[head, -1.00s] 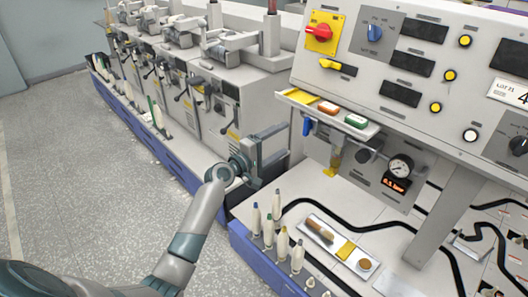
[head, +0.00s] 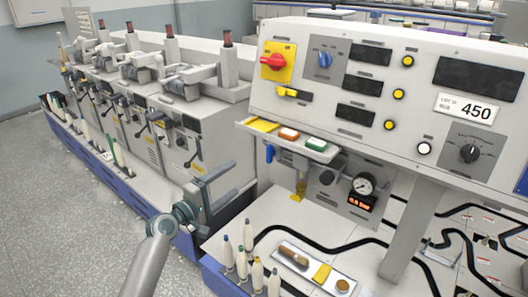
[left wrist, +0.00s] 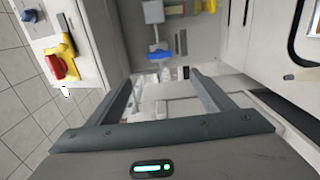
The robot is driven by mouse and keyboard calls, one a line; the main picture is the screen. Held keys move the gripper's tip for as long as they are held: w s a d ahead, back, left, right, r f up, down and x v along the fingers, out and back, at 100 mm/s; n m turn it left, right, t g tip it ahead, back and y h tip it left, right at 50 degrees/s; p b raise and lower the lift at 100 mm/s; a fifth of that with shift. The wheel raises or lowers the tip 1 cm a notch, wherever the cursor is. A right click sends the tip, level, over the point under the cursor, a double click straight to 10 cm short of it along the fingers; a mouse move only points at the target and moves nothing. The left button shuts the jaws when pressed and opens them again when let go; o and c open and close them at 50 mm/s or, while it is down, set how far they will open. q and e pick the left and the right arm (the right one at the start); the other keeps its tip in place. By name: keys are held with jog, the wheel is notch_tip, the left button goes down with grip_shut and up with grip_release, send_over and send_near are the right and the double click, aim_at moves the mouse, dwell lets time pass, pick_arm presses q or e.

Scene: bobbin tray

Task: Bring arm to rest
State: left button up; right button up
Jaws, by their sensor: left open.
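My left gripper (head: 207,192) is at the lower left of the head view, beside the front left corner of the machine table. Its two fingers stand apart with nothing between them. In the left wrist view the open fingers (left wrist: 165,95) also show, with free space between them. Part of my left arm (head: 150,262) runs up to it from the bottom edge of the head view. My right gripper is not in view.
A control panel (head: 430,132) with a red knob (head: 272,61) stands at the right. Several bobbins (head: 242,262) stand upright on the table near the gripper. A row of machines (head: 200,145) lies at the left. The floor (head: 45,215) at far left is clear.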

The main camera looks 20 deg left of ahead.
pick_arm(q)
jog(key=s+d+f+m+g+y, duration=0.15)
jog(key=s+f, duration=0.25)
jog(key=f, duration=0.8)
jog(key=s+d+f+m+g+y, duration=0.1)
jog(key=s+f+m+g, duration=0.15)
jog(key=f, duration=0.95)
jog(key=s+d+f+m+g+y, duration=0.15)
jog(key=s+f, duration=0.35)
jog(key=f, duration=0.6)
jog(key=s+d+f+m+g, duration=0.1)
jog(key=s+d+f+m, duration=0.2)
jog(key=s+f, duration=0.5)
jog(key=s+d+f+m+g, duration=0.1)
jog(key=s+d+f+m, duration=0.3)
jog(key=s+f, duration=0.4)
jog(key=s+d+f+m+g, duration=0.2)
jog(key=s+d+f+m, duration=0.2)
jog(key=s, duration=1)
notch_tip(320, 180, down, 4)
jog(key=shift+d+r, duration=0.1)
jog(key=shift+d, duration=0.75)
